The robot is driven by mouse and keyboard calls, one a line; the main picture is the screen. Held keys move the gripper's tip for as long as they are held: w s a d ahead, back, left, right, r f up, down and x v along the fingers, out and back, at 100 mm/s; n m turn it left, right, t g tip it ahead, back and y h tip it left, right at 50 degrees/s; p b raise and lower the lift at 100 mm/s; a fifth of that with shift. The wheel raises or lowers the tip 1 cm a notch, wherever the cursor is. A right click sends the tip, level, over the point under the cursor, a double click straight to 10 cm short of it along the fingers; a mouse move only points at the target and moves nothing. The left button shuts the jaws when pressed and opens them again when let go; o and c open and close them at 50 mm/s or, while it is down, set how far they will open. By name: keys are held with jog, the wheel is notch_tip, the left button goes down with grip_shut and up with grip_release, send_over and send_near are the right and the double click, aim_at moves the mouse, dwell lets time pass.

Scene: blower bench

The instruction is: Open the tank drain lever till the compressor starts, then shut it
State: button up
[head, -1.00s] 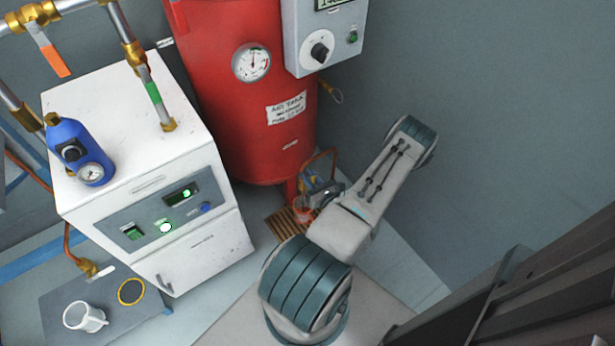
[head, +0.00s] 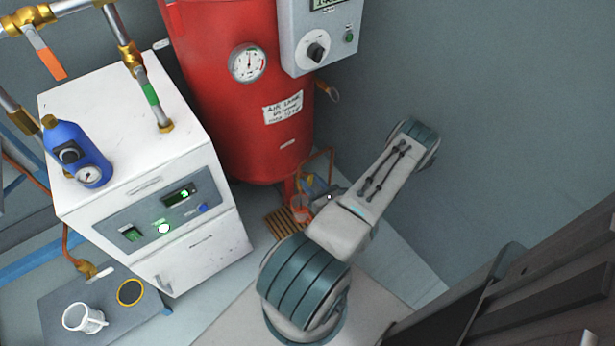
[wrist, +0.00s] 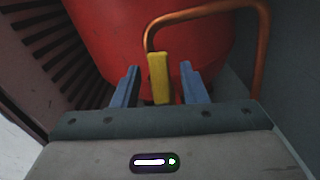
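The yellow drain lever (wrist: 159,78) stands upright in the wrist view, in front of the red tank (wrist: 115,25). My gripper (wrist: 160,68) has its two blue fingers apart, one on each side of the lever, with a visible gap on both sides. A grey control box (head: 318,45) with a dial and a green button is at the tank's upper right.
A copper pipe (wrist: 262,45) arches over the lever and down its right side. A dark slatted grate (wrist: 62,55) is at left. A white cabinet (head: 200,255) with a blue filter bottle (head: 75,150) stands left of the tank. A mug (head: 82,318) sits on a grey mat.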

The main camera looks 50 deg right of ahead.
jog(key=p+v, duration=0.1)
jog(key=v, duration=1)
jog(key=w+a+r+n+g+y+p, duration=0.3)
jog(key=w+a+r+n+y, duration=0.25)
jog(key=r, duration=0.55)
jog(key=w+a+r+n+g+y+p, duration=0.35)
jog(key=r+n+y, duration=0.35)
jog(key=r, duration=0.4)
jog(key=w+a+r+n+g+y+p, duration=0.3)
jog(key=w+a+r+n+g+y, duration=0.15)
jog(key=r+n, duration=0.45)
jog(key=s+a+r+n+g+h+p, duration=0.1)
jog(key=a+r+n+h+p, duration=0.3)
jog(key=r, duration=0.7)
jog(key=s+a+r+n+g+h+p, duration=0.1)
jog(key=s+a+r+n+h+p, duration=0.2)
jog(key=a+r+n, duration=0.4)
jog(key=s+a+r+n+g+h+p, duration=0.1)
jog(key=a+r+n+h+p, duration=0.4)
jog(key=r, duration=1.2)
jog(key=a+n+p, duration=0.1)
jog(key=n, duration=0.2)
jog(key=shift+s+a+r+g+h+p, duration=0.2)
jog(key=shift+s+g+h+p, duration=0.1)
jog(key=shift+s+p, duration=0.1)
